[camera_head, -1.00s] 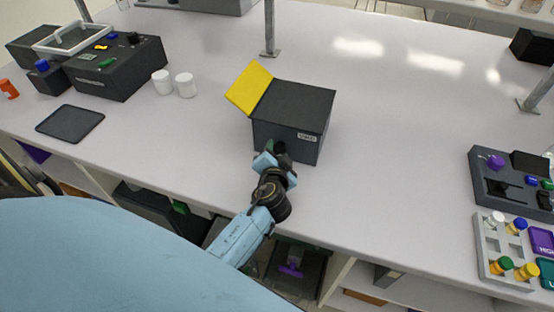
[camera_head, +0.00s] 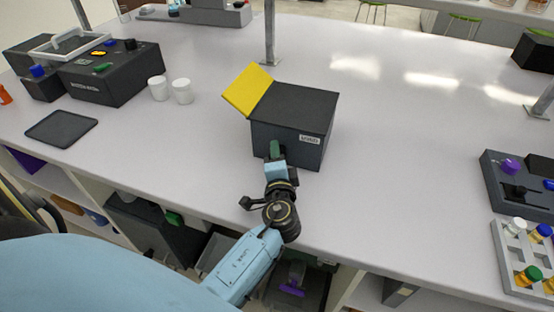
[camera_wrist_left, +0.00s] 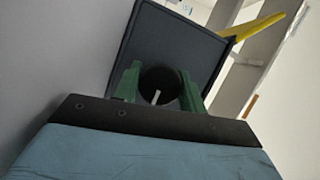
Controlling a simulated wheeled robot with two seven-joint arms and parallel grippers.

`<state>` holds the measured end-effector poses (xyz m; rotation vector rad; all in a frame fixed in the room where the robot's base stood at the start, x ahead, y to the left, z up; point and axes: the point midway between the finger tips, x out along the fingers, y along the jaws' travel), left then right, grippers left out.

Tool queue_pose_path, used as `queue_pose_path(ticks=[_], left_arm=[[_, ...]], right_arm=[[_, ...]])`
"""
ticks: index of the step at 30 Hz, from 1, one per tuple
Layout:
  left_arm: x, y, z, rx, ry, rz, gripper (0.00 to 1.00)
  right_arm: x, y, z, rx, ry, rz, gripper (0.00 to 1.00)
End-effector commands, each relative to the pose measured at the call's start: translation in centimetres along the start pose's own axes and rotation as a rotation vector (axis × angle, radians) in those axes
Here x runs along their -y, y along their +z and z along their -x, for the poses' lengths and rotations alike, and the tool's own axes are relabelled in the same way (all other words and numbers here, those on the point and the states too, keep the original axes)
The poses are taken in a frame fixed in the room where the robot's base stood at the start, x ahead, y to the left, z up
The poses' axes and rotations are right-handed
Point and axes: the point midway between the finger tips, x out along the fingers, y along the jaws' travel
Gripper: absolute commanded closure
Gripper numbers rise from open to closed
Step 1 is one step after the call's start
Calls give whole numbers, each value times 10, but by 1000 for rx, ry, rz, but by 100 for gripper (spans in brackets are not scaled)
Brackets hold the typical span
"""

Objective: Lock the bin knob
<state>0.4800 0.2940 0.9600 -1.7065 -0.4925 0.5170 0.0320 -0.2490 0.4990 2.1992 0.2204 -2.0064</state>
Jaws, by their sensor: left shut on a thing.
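The bin (camera_head: 292,122) is a dark grey box with a yellow flap (camera_head: 248,89) tilted up at its left side and a small white label on its front. In the left wrist view the bin (camera_wrist_left: 180,45) fills the upper middle. The bin knob (camera_wrist_left: 160,84) is a dark round knob with a white mark, between the green fingertips. My left gripper (camera_head: 275,150) is at the bin's front face, shut on the knob; it also shows in the left wrist view (camera_wrist_left: 160,88). The fingers hide the knob in the head view. My right gripper is not in view.
Two white jars (camera_head: 170,90) and a dark tray (camera_head: 62,129) lie to the left, with a dark machine (camera_head: 115,75) behind. A post (camera_head: 269,35) stands behind the bin. A dark device (camera_head: 518,190) and a vial rack (camera_head: 520,262) are at right. The table between is clear.

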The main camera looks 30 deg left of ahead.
Motion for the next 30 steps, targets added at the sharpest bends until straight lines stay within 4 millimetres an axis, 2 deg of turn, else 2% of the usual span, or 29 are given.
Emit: queue_pose_path(ticks=[13, 14, 18, 19, 26, 30], left_arm=[[1, -1, 0, -3, -6, -13, 82], [1, -1, 0, -3, -6, -13, 58], [0, -1, 0, -3, -5, -12, 39], [0, -1, 0, -2, -5, -11, 37], [0, 0, 0, -2, -4, -10, 37], [-1, 0, 7, -3, -3, -10, 37]], right_arm=[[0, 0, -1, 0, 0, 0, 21], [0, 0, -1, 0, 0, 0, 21], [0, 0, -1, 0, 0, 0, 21], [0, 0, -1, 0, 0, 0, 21], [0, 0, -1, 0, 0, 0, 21], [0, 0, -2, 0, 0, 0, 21]])
